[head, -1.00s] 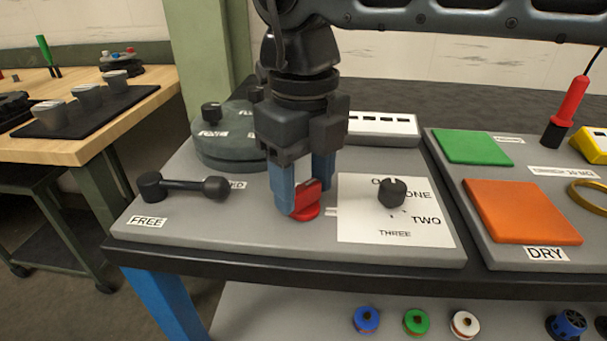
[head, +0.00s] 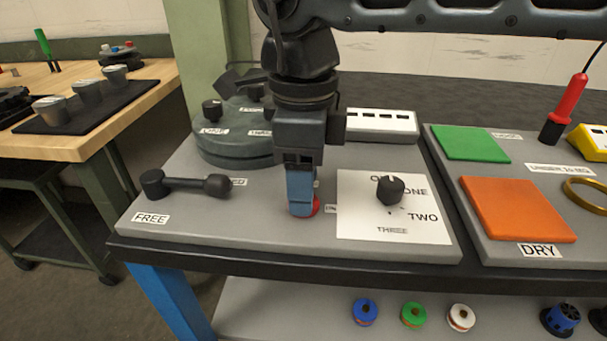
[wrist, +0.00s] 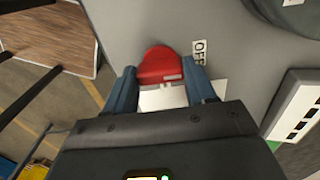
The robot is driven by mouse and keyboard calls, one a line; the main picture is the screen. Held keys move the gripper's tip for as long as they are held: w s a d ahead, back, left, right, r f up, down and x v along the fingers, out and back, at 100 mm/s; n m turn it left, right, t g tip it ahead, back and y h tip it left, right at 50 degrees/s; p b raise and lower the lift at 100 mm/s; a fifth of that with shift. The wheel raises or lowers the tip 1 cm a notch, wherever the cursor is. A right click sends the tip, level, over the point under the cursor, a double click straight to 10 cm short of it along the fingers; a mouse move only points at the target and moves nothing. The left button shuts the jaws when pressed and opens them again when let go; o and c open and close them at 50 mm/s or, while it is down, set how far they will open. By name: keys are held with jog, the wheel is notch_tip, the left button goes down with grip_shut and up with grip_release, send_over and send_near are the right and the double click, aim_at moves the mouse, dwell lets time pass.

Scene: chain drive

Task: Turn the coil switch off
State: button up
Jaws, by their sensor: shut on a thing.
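A red switch knob (head: 316,207) sits on the grey panel in the head view, mostly hidden by my gripper. In the wrist view the red knob (wrist: 160,62) is between the two blue fingertips, with an OFF label (wrist: 199,52) just to its right. My gripper (head: 302,206) points down and is shut on the knob. In the head view its fingers line up one behind the other.
A black lever (head: 187,186) beside a FREE label lies to the left. A black selector knob (head: 390,189) stands on a white plate marked ONE, TWO, THREE at the right. A round grey-green unit (head: 234,150) is behind, near a white box (head: 381,123).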

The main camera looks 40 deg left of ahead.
dwell(0.3)
jog(key=o, duration=1)
jog(key=shift+o, duration=0.2)
jog(key=shift+r, duration=0.15)
notch_tip(320, 180, up, 8)
jog(key=shift+f+p, duration=0.2)
jog(key=shift+p, duration=0.1)
